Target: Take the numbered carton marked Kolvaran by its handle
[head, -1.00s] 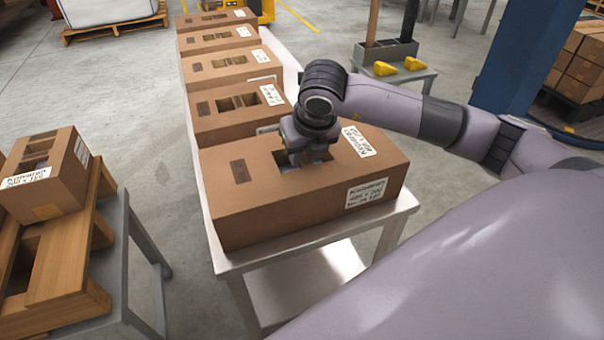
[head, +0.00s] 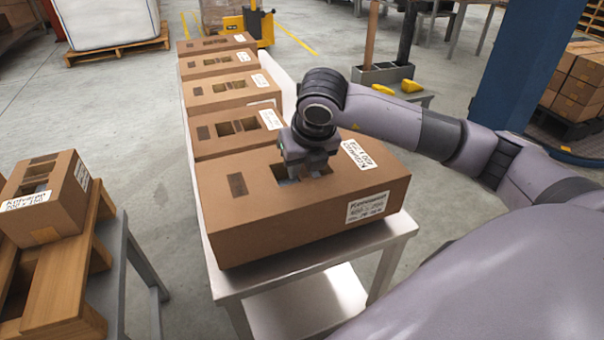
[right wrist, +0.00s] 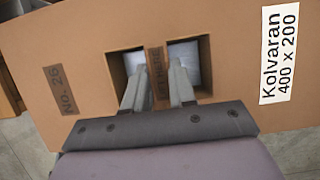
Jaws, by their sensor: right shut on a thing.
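The carton marked Kolvaran (head: 285,235), a brown box with white labels, is the nearest in the row on the bench. In the right wrist view the carton (right wrist: 100,65) shows "Kolvaran 400 x 200" and a dark patch "No. 26". Two square holes in its top leave a narrow handle strip (right wrist: 156,72) between them. My right gripper (head: 303,170) reaches down into the holes from above. In the wrist view its fingers (right wrist: 158,90) stand on either side of the strip, shut on it. The fingertips are hidden in the holes. My left gripper is not in view.
Several similar cartons (head: 235,92) stand behind it on the bench (head: 300,275). Another labelled carton (head: 55,215) sits on a wooden pallet (head: 65,275) at left. A blue pillar (head: 515,65) and a small stand (head: 385,75) are at right. Floor is clear between bench and pallet.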

